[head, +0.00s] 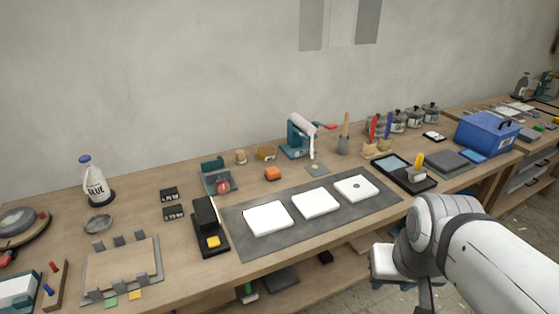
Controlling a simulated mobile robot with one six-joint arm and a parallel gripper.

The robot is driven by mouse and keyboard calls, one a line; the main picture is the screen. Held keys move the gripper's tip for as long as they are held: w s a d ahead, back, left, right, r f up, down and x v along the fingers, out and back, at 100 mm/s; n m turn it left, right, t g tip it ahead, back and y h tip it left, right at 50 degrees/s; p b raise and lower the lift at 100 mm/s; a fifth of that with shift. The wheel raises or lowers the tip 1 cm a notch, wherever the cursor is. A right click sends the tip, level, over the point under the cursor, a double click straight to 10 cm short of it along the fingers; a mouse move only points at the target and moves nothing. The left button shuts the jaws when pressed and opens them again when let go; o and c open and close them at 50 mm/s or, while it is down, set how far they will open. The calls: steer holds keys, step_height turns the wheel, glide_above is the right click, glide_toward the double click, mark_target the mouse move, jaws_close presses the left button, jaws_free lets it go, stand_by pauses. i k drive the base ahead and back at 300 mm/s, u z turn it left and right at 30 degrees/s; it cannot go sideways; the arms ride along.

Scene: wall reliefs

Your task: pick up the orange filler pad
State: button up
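My white arm reaches in from the lower right, in front of the bench and well to the right of the orange block. The end of my arm is low in the picture, and no fingertips can be made out. I cannot see whether my gripper is open or shut.
Three white slabs (316,204) lie on the dark grey mat (240,216). A teal press-like tool (298,138) stands behind the orange block, and a teal stand (217,177) is to its left. A glue bottle (95,182) is far left. A blue box (487,134) is at right.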

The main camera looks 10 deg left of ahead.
mark_target(274, 174)
steer(key=z, duration=0.05)
steer(key=i, duration=1.45)
steer(key=u, duration=0.05)
